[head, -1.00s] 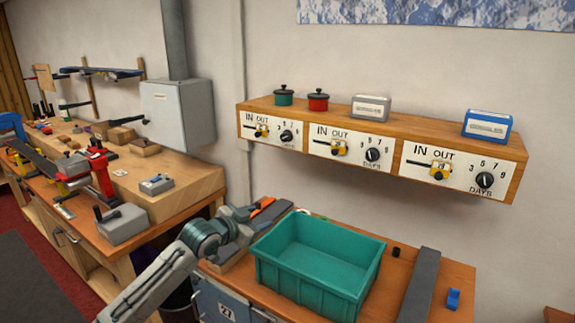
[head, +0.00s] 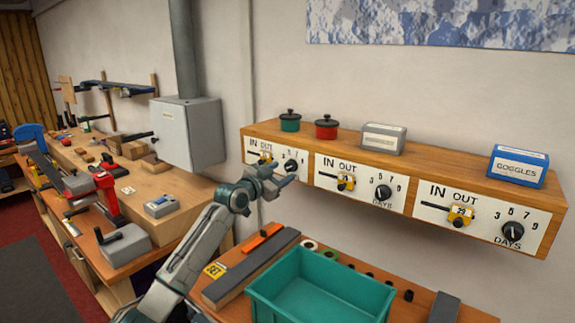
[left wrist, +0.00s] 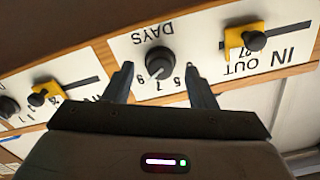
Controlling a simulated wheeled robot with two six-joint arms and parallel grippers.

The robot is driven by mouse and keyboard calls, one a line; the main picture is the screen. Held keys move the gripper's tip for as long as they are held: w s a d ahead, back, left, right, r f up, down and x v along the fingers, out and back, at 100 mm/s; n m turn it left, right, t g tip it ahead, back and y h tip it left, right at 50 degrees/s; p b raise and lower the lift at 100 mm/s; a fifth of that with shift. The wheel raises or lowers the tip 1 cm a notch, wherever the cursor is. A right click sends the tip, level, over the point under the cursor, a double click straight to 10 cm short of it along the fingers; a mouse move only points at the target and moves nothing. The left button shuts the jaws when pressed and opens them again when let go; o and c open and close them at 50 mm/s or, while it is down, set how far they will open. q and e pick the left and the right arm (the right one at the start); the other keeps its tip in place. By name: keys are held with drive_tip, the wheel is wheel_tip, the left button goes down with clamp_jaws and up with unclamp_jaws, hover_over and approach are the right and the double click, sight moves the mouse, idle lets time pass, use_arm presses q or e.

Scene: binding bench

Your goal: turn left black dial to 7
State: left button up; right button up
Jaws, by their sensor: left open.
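The left black dial (head: 290,166) is on the leftmost white panel of the wall shelf, with numbers around it. It also shows upside down in the left wrist view (left wrist: 159,62), where its pale mark points downward, toward the 7 and 9 side; I cannot tell the exact number. My left gripper (head: 284,181) is just in front of this panel and hides its lower part. In the left wrist view my left gripper (left wrist: 159,67) is open, one finger on each side of the dial, with nothing held. Contact with the dial is not visible. My right gripper is out of view.
A middle dial (head: 383,192) and a right dial (head: 512,231) sit on matching panels. A yellow slider tag (left wrist: 243,40) is beside the left dial. Pots and boxes stand on the shelf (head: 345,151). A teal bin (head: 315,291) is on the bench below.

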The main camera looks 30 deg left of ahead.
sight(288, 169)
use_arm(q)
drive_tip(key=shift+w+d+r+p, duration=0.15)
drive_tip(key=shift+w+p, duration=0.1)
drive_tip(key=shift+w, duration=0.45)
drive_tip(key=shift+w+r+p, duration=0.15)
drive_tip(key=shift+w+p, duration=0.05)
drive_tip(key=shift+w, duration=0.45)
drive_tip(key=shift+w+f, duration=0.2)
drive_tip(key=shift+w, duration=0.05)
drive_tip(key=shift+s, duration=0.1)
drive_tip(key=c, duration=1)
drive_tip(key=n, duration=0.3)
drive_tip(key=shift+n, duration=2.3)
